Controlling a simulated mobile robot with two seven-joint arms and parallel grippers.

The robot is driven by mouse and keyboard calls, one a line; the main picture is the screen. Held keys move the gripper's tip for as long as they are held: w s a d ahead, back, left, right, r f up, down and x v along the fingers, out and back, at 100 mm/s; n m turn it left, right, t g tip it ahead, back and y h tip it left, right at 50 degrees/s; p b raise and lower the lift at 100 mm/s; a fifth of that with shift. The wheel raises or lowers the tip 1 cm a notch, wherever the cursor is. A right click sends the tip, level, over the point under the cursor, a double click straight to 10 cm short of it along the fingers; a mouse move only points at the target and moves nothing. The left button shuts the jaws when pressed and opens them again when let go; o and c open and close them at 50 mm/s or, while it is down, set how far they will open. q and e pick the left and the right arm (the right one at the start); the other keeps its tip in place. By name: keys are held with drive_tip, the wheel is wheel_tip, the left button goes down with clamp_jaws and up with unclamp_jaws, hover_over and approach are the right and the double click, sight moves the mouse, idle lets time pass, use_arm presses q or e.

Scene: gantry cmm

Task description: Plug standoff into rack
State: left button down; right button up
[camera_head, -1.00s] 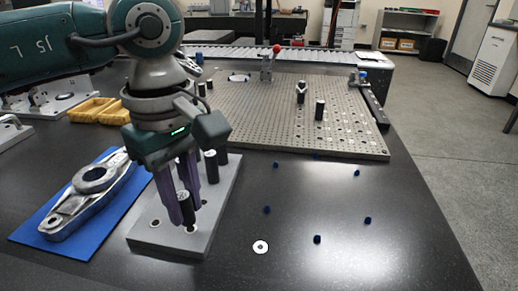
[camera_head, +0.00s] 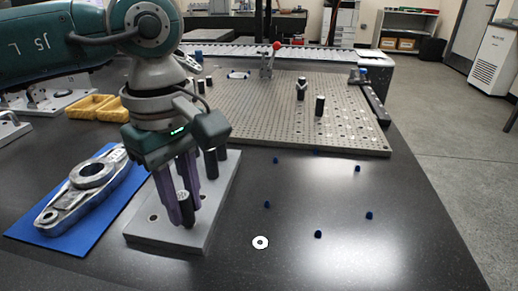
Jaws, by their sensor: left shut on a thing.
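The rack (camera_head: 140,234) is a grey block with round holes on the dark table. Two dark standoffs (camera_head: 211,165) stand in it toward its far end. My left gripper (camera_head: 182,216) points down over the near part of the rack and is shut on a dark cylindrical standoff (camera_head: 185,204) with a lighter top. This standoff looks upright, and its lower end is at the rack's top face. I cannot tell whether it is in a hole. An empty hole (camera_head: 153,218) shows to its left. My right gripper is not in view.
A metal part (camera_head: 92,175) lies on a blue mat (camera_head: 87,238) left of the rack.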

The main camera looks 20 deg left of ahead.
sight(182, 196)
use_arm(q)
drive_tip(key=shift+f, duration=0.35)
drive_tip(key=c, duration=0.6)
unclamp_jaws()
wheel_tip(182, 196, up, 10)
drive_tip(key=shift+p, duration=0.8)
